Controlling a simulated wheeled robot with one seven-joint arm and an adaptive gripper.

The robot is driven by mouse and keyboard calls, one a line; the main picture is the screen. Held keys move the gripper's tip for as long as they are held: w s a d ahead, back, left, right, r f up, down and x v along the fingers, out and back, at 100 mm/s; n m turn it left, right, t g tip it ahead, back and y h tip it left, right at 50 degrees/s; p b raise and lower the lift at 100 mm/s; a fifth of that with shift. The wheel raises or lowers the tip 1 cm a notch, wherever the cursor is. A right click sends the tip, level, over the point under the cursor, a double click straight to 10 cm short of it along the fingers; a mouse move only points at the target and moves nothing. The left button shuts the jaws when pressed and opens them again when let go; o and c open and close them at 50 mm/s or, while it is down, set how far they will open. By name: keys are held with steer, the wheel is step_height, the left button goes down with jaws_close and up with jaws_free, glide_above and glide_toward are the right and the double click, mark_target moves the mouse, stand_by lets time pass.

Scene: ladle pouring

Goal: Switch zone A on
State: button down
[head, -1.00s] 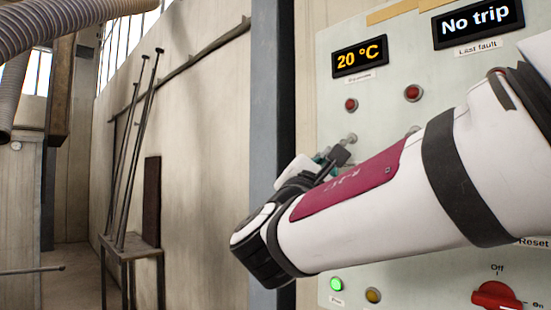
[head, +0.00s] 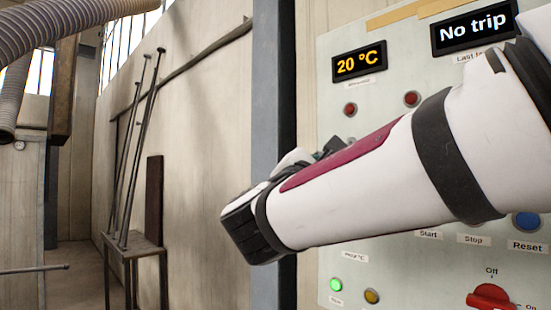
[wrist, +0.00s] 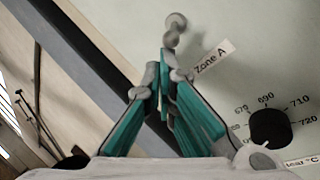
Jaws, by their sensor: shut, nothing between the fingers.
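The zone A toggle switch (wrist: 174,29) is a small grey lever with a rounded end on the pale panel, seen in the wrist view. Its label "Zone A" (wrist: 212,57) is just to its right and below. My gripper (wrist: 164,76) has teal fingers with grey tips, shut and empty, just below the switch in the picture. Whether the tips touch the lever I cannot tell.
The panel (head: 405,280) carries a "20 °C" display (head: 359,62), a "No trip" display (head: 476,25), red lamps, a lit green lamp (head: 336,285) and a red rotary switch (head: 491,297). A black dial (wrist: 270,128) is right of my fingers. A grey post (head: 266,100) stands left of the panel.

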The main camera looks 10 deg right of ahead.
steer(key=shift+s+a+r+p, duration=0.2)
steer(key=shift+r+p, duration=0.15)
steer(key=shift+r, duration=0.25)
steer(key=shift+a+r+g+p, duration=0.1)
steer(key=shift+r+g+p, duration=0.25)
steer(key=shift+g, duration=0.15)
steer(key=shift+m+y, duration=0.3)
steer(key=shift+r, duration=0.25)
steer(key=shift+s+a, duration=0.1)
steer(key=v, duration=1.2)
